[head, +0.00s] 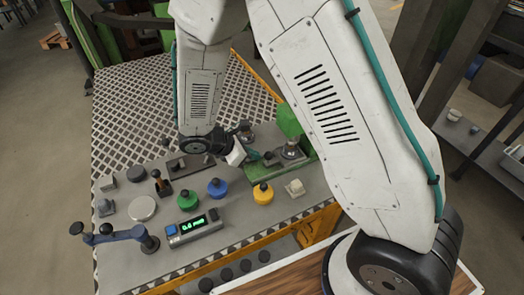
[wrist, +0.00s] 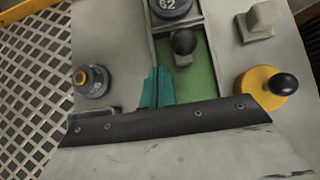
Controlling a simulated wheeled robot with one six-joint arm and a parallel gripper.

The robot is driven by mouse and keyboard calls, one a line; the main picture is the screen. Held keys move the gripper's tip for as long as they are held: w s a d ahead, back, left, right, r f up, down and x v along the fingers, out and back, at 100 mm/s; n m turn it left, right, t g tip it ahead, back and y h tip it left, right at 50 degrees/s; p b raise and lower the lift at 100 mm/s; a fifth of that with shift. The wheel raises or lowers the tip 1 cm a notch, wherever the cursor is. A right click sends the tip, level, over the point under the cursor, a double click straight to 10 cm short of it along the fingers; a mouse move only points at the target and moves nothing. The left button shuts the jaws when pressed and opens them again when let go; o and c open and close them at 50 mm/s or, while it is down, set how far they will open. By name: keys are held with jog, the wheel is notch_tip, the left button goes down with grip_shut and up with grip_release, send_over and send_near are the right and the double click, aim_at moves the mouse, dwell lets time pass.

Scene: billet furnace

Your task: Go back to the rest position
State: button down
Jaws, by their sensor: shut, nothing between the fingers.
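My gripper (wrist: 157,72) shows in the wrist view as two teal fingers held together with nothing between them. In the head view my gripper (head: 254,155) is small and partly hidden by my own wrist, at the green fixture on the right of the bench. The green fixture (wrist: 201,77) lies below and beyond the fingers in the wrist view. A black ball knob (wrist: 184,42) stands on it just right of the fingertips, apart from them in the picture. I cannot tell the height of the fingers above the fixture.
A yellow disc with a black knob (wrist: 265,88) and a pale block (wrist: 257,22) stand to the right; a grey round piece (wrist: 93,80) stands left. The bench also holds a blue-handled lever (head: 120,236), a green display box (head: 192,227) and a silver disc (head: 142,208). Patterned plate (head: 135,105) behind is clear.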

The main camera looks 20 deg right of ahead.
jog(key=v, duration=0.9)
jog(key=s+d+r+m+y, duration=0.4)
jog(key=s+d+r+m, duration=0.3)
jog(key=s+r+m, duration=0.2)
jog(key=s+d+r+m+y, duration=0.5)
jog(key=s+d+r+m, duration=0.2)
jog(key=s+r, duration=0.5)
jog(key=s+m, duration=0.2)
jog(key=shift+r+m+t, duration=0.3)
jog(key=shift+m+t, duration=0.1)
